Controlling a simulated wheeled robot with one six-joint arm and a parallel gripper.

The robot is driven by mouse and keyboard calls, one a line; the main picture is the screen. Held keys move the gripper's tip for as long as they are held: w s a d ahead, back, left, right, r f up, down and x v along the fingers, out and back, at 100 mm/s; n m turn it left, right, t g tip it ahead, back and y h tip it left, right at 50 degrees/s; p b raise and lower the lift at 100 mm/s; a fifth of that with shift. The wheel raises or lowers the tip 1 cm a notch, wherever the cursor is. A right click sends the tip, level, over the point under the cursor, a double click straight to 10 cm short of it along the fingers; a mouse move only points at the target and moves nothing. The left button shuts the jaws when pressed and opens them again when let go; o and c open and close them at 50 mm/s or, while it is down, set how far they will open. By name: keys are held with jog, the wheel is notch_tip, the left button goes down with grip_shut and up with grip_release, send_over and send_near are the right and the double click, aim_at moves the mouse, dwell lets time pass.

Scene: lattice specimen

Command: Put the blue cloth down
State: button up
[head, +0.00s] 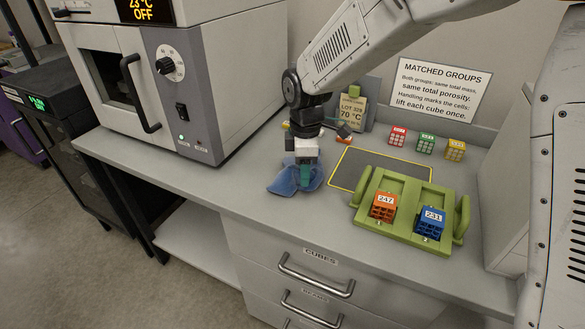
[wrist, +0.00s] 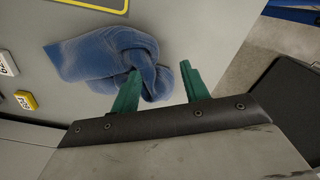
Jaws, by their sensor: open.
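The blue cloth (head: 288,179) lies crumpled on the grey bench top, left of the yellow-edged dark mat (head: 372,169). In the wrist view the cloth (wrist: 95,57) is bunched and folded on the bench surface. My gripper (head: 305,180) is over the cloth, pointing down. Whether the left finger touches the cloth cannot be told.
A green tray (head: 400,236) with handles holds an orange cube (head: 383,206) labelled 247 and a blue cube (head: 430,222) labelled 231. Several small cubes stand along the back. An oven (head: 180,85) stands left. The bench's front edge is close to the cloth.

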notch_tip(320, 180, up, 6)
jog(key=s, duration=0.2)
jog(key=shift+s+d, duration=0.25)
jog(key=shift+d, duration=0.15)
jog(key=shift+w+a, duration=0.1)
jog(key=c, duration=0.7)
jog(key=shift+w+a+b, duration=0.25)
jog(key=shift+b, duration=0.15)
grip_shut()
jog(key=w+a+f, duration=0.3)
jog(key=shift+a, duration=0.2)
jog(key=shift+f, duration=0.1)
jog(key=shift+f+p, duration=0.4)
jog(key=shift+f, duration=3.4)
